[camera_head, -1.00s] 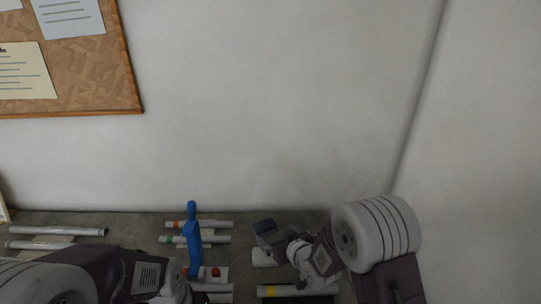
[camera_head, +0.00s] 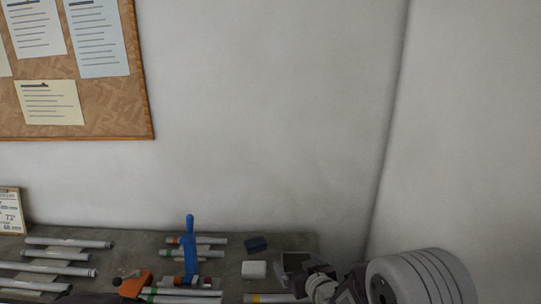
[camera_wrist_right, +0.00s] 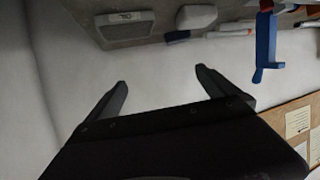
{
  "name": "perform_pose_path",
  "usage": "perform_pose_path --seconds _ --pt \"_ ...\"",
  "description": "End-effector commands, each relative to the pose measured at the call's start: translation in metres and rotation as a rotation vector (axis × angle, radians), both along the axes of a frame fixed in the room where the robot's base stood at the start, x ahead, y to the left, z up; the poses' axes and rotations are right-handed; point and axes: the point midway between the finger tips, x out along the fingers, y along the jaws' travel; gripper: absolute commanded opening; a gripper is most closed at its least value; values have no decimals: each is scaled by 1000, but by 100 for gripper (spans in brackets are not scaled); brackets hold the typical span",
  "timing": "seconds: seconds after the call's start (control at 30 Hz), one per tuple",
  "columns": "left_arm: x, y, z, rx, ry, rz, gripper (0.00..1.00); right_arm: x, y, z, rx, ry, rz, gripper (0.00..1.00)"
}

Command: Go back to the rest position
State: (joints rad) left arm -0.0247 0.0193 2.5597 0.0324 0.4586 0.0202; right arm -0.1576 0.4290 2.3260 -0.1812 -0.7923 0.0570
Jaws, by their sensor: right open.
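My right gripper (camera_wrist_right: 160,77) is open and empty in the right wrist view, its two dark fingers apart in front of the bare wall. In the head view my right arm enters at the bottom right, and its fingers cannot be made out clearly. Only a dark piece of my left arm shows at the bottom left edge of the head view; its gripper is not seen.
A blue upright clamp (camera_head: 190,250) stands among several white tubes on the grey bench. An orange tool (camera_head: 133,284), a white block (camera_head: 254,270) and a dark blue block (camera_head: 256,244) lie nearby. A cork board (camera_head: 80,112) hangs on the wall.

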Motion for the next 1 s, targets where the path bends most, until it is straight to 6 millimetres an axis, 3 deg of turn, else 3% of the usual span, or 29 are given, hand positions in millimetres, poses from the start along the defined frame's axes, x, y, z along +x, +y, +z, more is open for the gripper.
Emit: perform_pose_path --seconds 0.1,0.27,0.37,0.43,0.6,0.7,0.8,1.0 --pt "0 0 0 0 0 0 36 -10 -29 15 -12 35 -72 98" --pt "0 0 0 0 0 0 36 -51 -70 2 -45 221 -182 98" --pt "0 0 0 0 0 0 36 -92 -90 -18 -62 394 -242 98" --pt "0 0 0 0 0 0 36 -130 -99 -36 -71 545 -277 98" --pt "0 0 0 0 0 0 36 -222 -101 -74 -99 911 -300 98" --pt "0 0 0 0 0 0 36 -251 -100 -81 -112 1030 -297 98" --pt "0 0 0 0 0 0 36 -261 -100 -82 -119 1071 -294 98" --pt "0 0 0 0 0 0 36 -261 -100 -83 -120 1072 -293 98"
